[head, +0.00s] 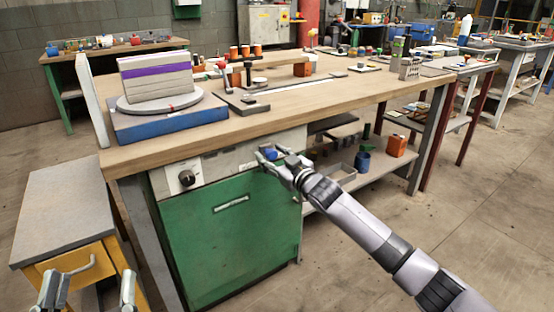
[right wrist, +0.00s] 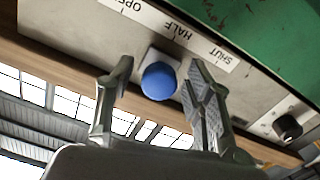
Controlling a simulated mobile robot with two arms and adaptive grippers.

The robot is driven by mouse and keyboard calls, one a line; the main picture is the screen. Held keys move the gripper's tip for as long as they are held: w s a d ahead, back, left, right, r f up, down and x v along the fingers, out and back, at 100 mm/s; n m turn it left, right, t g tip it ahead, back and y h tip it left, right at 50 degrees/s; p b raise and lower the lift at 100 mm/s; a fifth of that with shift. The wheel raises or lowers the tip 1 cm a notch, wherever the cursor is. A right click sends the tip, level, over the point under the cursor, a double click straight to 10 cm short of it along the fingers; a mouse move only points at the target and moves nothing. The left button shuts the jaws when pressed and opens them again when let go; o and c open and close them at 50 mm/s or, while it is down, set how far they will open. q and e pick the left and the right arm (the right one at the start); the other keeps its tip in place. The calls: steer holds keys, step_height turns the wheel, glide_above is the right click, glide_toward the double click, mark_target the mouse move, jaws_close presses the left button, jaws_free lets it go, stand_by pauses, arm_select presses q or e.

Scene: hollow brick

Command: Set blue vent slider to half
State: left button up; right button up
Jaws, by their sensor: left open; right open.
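The blue vent slider (right wrist: 158,82) is a round blue knob on a pale panel. In the right wrist view, upside down, a white strip (right wrist: 180,33) reads OPEN, HALF and SHUT; the knob's base lines up roughly with HALF. In the head view the knob (head: 270,153) is partly hidden by my right gripper (head: 268,162). My right gripper (right wrist: 161,74) is open, one finger on each side of the knob, with visible gaps; contact is not seen. My left gripper (head: 88,290) is open and empty at the lower left, far from the slider.
A dark rotary knob (head: 186,178) sits on the same panel, above a green cabinet door (head: 230,235). The wooden bench top (head: 270,122) overhangs the panel. A grey-topped yellow stand (head: 62,210) is at the left. Open shelving (head: 370,175) is to the right.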

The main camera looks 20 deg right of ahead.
steer(key=v, duration=1.2)
